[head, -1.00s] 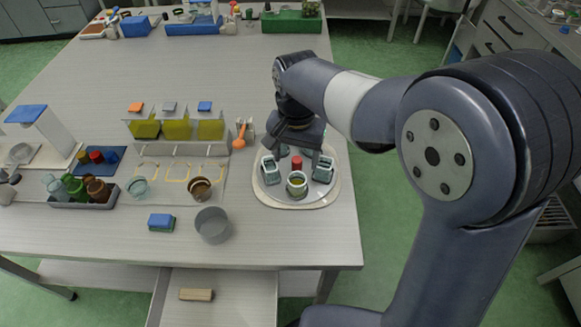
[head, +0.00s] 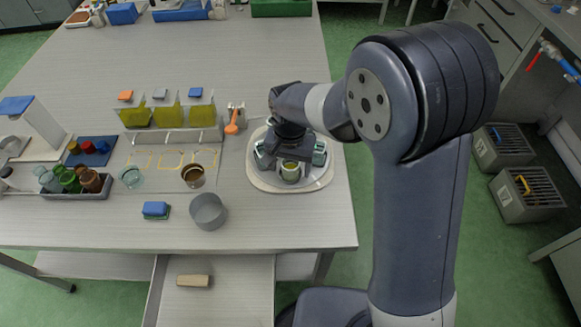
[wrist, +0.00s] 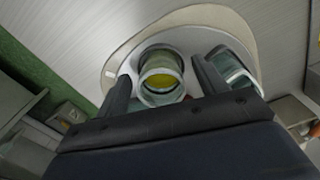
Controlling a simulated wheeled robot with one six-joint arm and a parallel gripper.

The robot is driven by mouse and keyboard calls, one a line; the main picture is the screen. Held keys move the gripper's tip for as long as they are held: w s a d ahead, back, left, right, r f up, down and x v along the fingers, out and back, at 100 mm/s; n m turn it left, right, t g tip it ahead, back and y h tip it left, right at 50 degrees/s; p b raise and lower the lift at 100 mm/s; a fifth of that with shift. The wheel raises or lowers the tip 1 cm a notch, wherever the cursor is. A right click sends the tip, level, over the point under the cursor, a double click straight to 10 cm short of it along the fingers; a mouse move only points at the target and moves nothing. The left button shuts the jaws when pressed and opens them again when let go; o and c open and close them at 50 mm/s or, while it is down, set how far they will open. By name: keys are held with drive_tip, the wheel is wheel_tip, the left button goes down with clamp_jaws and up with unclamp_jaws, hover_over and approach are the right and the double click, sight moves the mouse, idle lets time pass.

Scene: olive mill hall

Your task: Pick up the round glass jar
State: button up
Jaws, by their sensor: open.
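A round glass jar (head: 290,172) with yellow-green contents stands upright on a white oval tray (head: 316,186) near the table's right edge. In the wrist view the jar (wrist: 160,80) shows its open round mouth. My gripper (wrist: 163,72) is open, with one finger on each side of the jar in this view. Whether the fingers touch it I cannot tell. In the head view my gripper hangs low over the tray and hides its middle. Squarish glass jars (head: 319,154) stand to the right and left (head: 264,156) of the round one.
An orange spoon-like tool (head: 232,124) lies left of the tray. An amber jar (head: 193,177), a clear jar (head: 131,177) and a grey round pot (head: 208,211) stand further left. The table's right edge is close to the tray.

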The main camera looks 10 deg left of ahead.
drive_tip(key=shift+c, duration=0.2)
drive_tip(key=c, duration=1)
drive_tip(key=shift+c, duration=0.3)
drive_tip(key=shift+r, duration=0.25)
